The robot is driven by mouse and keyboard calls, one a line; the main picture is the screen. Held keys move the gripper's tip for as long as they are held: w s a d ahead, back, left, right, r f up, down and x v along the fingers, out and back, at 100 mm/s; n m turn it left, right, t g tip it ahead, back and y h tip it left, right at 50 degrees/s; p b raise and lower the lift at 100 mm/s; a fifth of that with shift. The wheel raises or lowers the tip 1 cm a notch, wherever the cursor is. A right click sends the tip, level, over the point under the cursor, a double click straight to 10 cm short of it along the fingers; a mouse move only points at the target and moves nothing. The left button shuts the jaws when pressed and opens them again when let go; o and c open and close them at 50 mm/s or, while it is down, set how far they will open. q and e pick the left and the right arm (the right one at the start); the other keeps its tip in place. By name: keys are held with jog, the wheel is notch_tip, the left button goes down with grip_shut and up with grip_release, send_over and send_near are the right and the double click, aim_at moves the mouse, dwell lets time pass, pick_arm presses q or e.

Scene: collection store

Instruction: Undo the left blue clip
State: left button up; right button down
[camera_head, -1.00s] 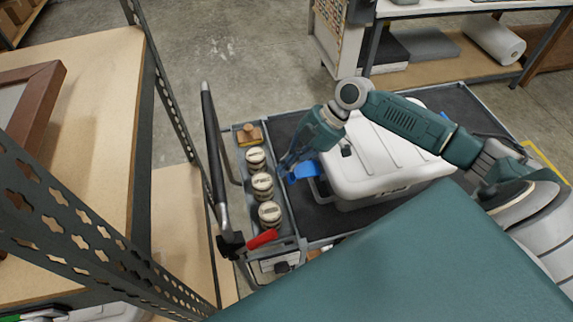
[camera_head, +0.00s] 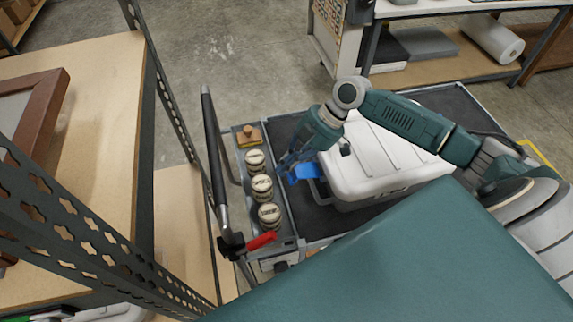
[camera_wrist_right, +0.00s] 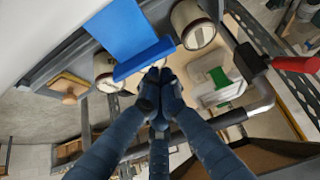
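A white lidded box (camera_head: 385,165) sits on the cart. Its left blue clip (camera_head: 314,169) stands out from the side of the box that faces the cart handle. My right gripper (camera_head: 288,166) reaches down to the clip's outer end. In the right wrist view, the blue clip (camera_wrist_right: 132,38) is a broad flap with a thicker outer edge. The right gripper's fingertips (camera_wrist_right: 158,86) are together, right at that edge; I see no part of the clip clearly between them. How the clip meets the lid is hidden. My left gripper is not in view.
Several round labelled jars (camera_head: 262,187) stand in the cart's side tray, close to the gripper, with a wooden stamp (camera_head: 249,136) behind them. The black cart handle (camera_head: 214,160) and its red lever (camera_head: 262,241) rise at the left. A shelf (camera_head: 90,110) stands further left.

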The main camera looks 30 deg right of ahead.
jog(key=d+r+b, duration=0.2)
jog(key=d+r, duration=0.1)
jog(key=r, duration=0.7)
jog(key=shift+s+d+r, duration=0.15)
jog(key=shift+s+r, duration=0.15)
jog(key=shift+s, duration=0.1)
jog(key=shift+s+f, duration=0.1)
